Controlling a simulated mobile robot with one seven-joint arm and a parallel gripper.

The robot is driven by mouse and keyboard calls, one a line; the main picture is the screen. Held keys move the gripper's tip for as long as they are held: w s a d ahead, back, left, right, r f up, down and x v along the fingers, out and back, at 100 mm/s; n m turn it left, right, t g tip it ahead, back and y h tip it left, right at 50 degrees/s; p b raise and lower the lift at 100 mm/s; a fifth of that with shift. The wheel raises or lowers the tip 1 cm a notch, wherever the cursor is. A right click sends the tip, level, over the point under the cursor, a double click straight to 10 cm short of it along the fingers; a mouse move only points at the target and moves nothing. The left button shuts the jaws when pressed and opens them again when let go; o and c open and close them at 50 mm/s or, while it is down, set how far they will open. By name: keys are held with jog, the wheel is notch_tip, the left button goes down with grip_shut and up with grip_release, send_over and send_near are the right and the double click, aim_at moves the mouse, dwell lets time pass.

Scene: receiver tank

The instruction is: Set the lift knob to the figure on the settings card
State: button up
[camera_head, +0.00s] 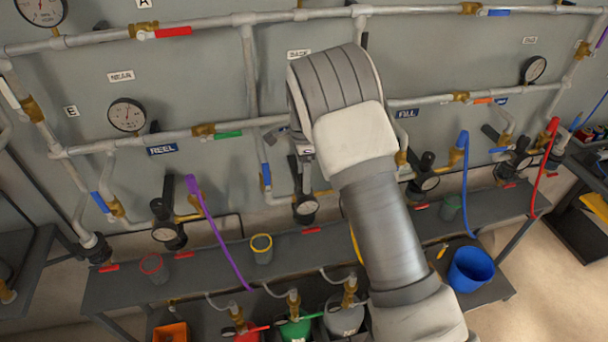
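My arm (378,225) reaches up from the bottom right, and its ridged grey end section (338,80) stands in front of the middle of the pipe wall. Several black-handled fittings with small gauges sit low along the wall, such as one at left (168,236), one in the middle (305,206) and one at right (428,183). I cannot tell which, if any, is the lift knob. No settings card can be made out, and no figure on one is readable.
A dark shelf (215,280) runs below the pipes, with small cups on it. A blue bucket (470,268) stands at lower right. Purple (222,240), blue (465,190) and red (543,170) hoses hang down. A larger gauge (127,115) is at left, above the REEL label (162,150).

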notch_tip(320, 180, up, 17)
jog(key=shift+w+r, duration=0.2)
jog(key=shift+w, duration=0.1)
dwell(0.4)
jog(key=shift+r, duration=0.1)
jog(key=s+d+r+n+t+y, duration=0.1)
jog(key=s+d+r+n+t, duration=0.2)
jog(key=s+d+r+n, duration=0.7)
jog(key=s+d+f+n+t, duration=0.1)
jog(key=s+d+n, duration=0.1)
jog(key=s, duration=0.9)
jog(key=s+d+f+n+t+h, duration=0.1)
jog(key=s+d+n+t, duration=0.1)
jog(key=s, duration=1)
jog(key=shift+d+f+n, duration=0.4)
jog(key=shift+d+n, duration=0.2)
jog(key=shift+d, duration=0.55)
